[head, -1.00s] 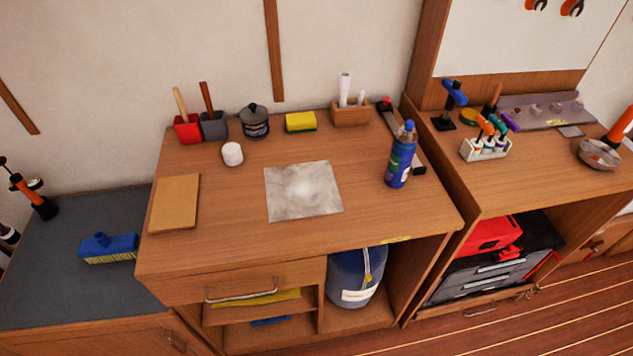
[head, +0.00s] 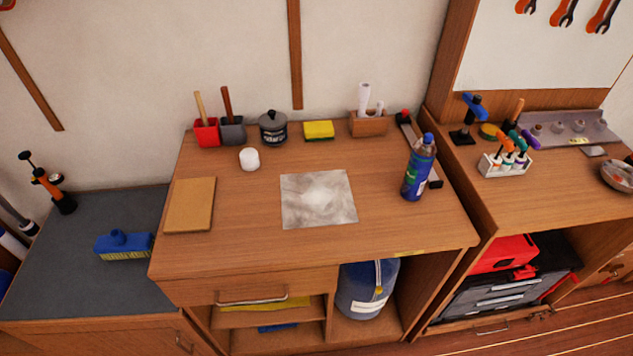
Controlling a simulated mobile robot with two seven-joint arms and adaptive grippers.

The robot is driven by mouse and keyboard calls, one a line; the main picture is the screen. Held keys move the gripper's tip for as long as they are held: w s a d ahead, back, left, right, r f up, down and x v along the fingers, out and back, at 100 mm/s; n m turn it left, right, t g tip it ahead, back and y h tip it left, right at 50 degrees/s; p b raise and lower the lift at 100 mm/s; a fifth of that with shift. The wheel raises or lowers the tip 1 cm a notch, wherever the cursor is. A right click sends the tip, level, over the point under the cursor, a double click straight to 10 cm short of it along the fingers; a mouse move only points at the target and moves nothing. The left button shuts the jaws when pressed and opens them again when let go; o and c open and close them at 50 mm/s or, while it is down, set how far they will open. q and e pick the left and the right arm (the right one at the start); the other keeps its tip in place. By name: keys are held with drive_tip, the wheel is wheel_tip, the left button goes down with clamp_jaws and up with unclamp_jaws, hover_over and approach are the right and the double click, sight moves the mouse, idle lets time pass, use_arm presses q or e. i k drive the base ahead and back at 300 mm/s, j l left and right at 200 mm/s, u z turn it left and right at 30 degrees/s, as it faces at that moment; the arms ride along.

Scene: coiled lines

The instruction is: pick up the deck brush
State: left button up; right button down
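The deck brush (head: 123,245) has a blue head with pale yellowish bristles along its front side. It lies on the grey top of the low cabinet (head: 62,272) at the left, close to the left side of the wooden desk. No long handle shows on it. Neither of my grippers is in the head view.
An orange-and-black tool (head: 48,184) stands on the cabinet's far left. The grey top around the brush is mostly clear.

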sight(119, 244)
drive_tip(key=u, duration=1.35)
drive_tip(key=z, duration=0.95)
drive_tip(key=j+z, duration=0.85)
drive_tip(key=k+j+z, duration=0.1)
drive_tip(key=j+z, duration=0.3)
